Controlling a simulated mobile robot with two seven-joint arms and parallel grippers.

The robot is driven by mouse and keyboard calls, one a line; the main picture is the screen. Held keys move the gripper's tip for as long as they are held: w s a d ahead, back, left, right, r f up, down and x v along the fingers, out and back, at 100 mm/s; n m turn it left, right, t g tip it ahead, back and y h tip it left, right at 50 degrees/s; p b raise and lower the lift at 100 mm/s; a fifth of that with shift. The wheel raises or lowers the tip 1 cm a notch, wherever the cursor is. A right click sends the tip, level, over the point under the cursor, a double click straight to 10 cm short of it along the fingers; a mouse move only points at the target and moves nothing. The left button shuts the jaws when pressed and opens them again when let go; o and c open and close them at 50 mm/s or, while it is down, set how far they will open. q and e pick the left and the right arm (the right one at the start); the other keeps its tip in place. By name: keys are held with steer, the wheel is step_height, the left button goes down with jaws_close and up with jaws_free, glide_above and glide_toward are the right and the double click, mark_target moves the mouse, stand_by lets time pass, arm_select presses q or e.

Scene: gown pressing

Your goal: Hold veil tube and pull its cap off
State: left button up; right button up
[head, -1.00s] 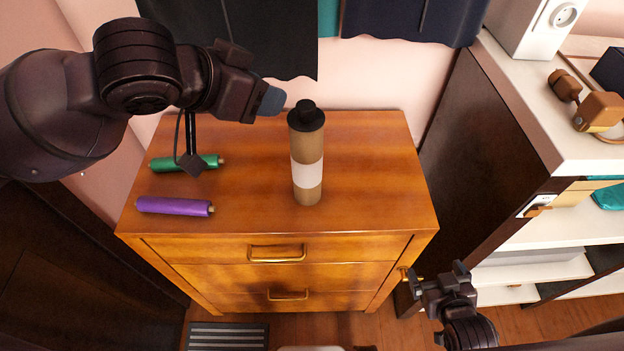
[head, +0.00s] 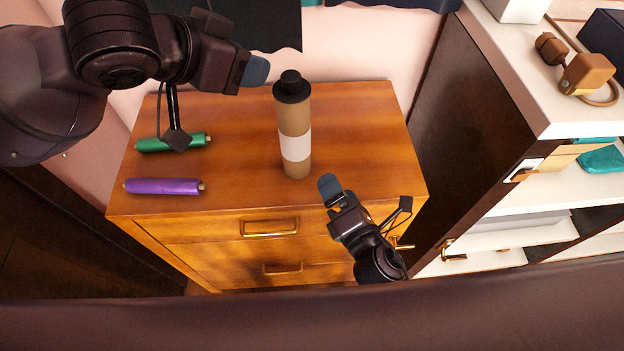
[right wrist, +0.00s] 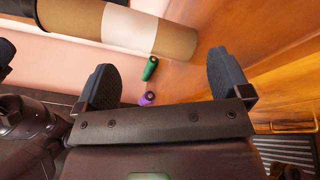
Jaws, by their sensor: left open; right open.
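The veil tube (head: 297,130) is a brown cardboard cylinder with a white band, standing upright on the wooden chest. Its black cap (head: 292,88) sits on the top end. My left gripper (head: 256,72) is to the left of the cap, apart from it, and open; its far finger is hidden in this view. My right gripper (head: 330,190) is at the chest's front edge, to the right of and below the tube's base. In the right wrist view its two fingers (right wrist: 165,85) are spread and empty, with the tube (right wrist: 125,27) beyond them.
A green roll (head: 173,143) and a purple roll (head: 164,187) lie on the left of the chest top (head: 355,130). Dark garments hang behind. A shelf unit (head: 560,190) stands at the right. The chest top right of the tube is clear.

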mark_target(295, 142)
steer(key=a+n, duration=0.1)
steer(key=n, duration=0.3)
steer(key=w+a+r+n, duration=0.1)
steer(key=a+n, duration=0.1)
steer(key=n, duration=0.1)
steer(key=w+a+n+h, duration=0.1)
steer(key=a+n, duration=0.1)
steer(key=n, duration=0.2)
steer(key=shift+a+r+n, duration=0.15)
steer(key=shift+r+n, duration=0.15)
steer(key=shift+r, duration=0.1)
steer(key=x, duration=1)
steer(key=shift+w+r, duration=0.15)
steer(key=shift+w, duration=0.1)
steer(key=shift+c, duration=0.4)
steer(key=c, duration=1)
